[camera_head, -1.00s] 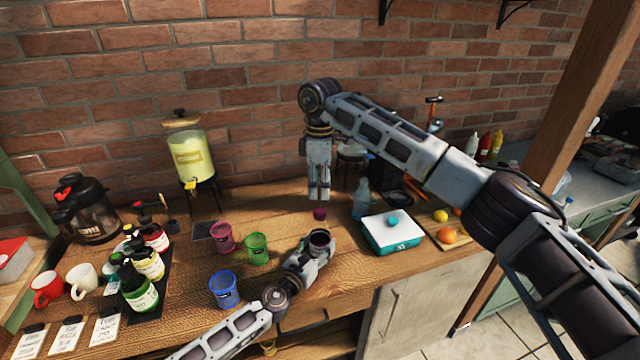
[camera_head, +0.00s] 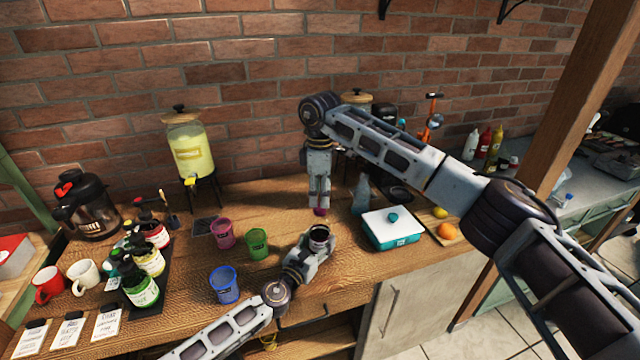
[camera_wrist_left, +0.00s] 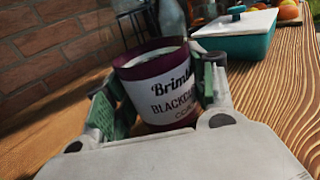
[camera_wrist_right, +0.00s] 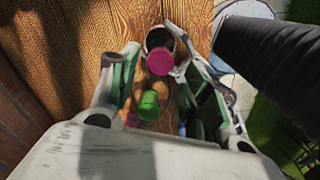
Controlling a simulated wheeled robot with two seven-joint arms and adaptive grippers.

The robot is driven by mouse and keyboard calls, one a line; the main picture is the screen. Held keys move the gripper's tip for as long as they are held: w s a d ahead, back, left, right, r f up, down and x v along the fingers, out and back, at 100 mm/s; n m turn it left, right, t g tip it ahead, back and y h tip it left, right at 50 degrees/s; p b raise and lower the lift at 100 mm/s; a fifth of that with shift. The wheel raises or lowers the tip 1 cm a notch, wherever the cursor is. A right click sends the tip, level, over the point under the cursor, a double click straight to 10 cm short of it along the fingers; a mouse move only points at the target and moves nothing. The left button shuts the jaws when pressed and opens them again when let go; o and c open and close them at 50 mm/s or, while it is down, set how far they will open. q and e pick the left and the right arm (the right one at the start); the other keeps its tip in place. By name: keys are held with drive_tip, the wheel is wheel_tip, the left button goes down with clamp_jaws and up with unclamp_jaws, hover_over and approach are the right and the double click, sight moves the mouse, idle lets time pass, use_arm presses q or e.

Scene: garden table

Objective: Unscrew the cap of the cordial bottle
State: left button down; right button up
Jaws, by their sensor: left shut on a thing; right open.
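The cordial bottle (camera_head: 319,233) has a dark purple body and a white label reading "Blackc…", plain in the left wrist view (camera_wrist_left: 160,95). My left gripper (camera_head: 314,247) is shut around its body. The small magenta cap (camera_head: 320,211) shows just behind the bottle's body in the head view. My right gripper (camera_head: 319,204) points down, open, its fingertips around the cap. In the right wrist view the cap (camera_wrist_right: 160,61) lies between the open fingers. I cannot tell whether the cap is joined to the bottle or whether the fingers touch it.
Magenta (camera_head: 222,233), green (camera_head: 257,245) and blue cups (camera_head: 224,285) stand left of the bottle. A teal box with a white lid (camera_head: 392,226) and a clear bottle (camera_head: 361,194) stand to the right. The brick wall rises behind.

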drive_tip(key=shift+f, duration=2.05)
clamp_jaws()
